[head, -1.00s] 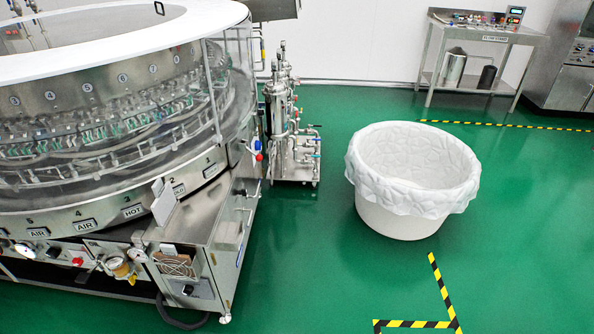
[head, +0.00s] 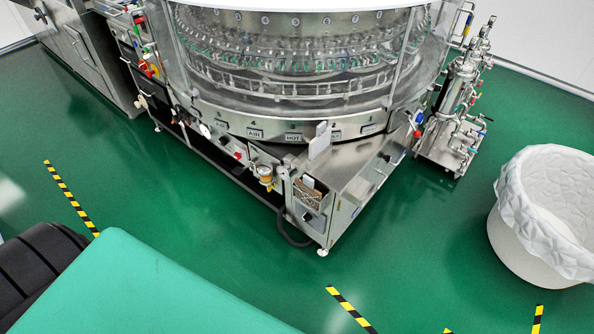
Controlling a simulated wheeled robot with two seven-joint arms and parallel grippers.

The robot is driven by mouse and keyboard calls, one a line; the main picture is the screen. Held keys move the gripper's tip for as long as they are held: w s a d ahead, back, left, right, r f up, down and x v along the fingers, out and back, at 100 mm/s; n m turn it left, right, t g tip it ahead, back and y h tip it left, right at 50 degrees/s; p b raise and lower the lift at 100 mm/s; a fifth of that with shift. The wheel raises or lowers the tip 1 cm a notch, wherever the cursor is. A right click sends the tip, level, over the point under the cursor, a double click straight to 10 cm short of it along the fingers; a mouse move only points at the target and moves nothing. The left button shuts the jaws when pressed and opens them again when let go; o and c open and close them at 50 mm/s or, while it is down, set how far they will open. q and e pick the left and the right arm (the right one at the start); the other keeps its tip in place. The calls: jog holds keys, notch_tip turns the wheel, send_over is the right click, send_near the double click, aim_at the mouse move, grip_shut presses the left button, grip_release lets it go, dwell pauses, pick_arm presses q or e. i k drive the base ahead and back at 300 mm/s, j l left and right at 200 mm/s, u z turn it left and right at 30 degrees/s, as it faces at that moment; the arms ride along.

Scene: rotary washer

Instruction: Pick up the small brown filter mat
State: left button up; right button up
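A small brown piece (head: 307,197), which looks like the filter mat, shows at the open front of the steel box (head: 348,190) at the washer's front corner. It is small in the head view, and I cannot tell how it is seated. A pale upright plate (head: 320,141) stands on the box just above it. Neither of my grippers is in view, so nothing shows near the mat.
The round washer (head: 300,75) stands behind the box. A white lined bin (head: 545,215) stands at right, and a piping skid (head: 455,120) at back right. A teal flat surface (head: 140,290) and dark ribbed shape (head: 35,265) fill the lower left. Green floor before the box is clear.

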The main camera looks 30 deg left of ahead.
aim_at(307, 183)
jog(key=u, duration=0.75)
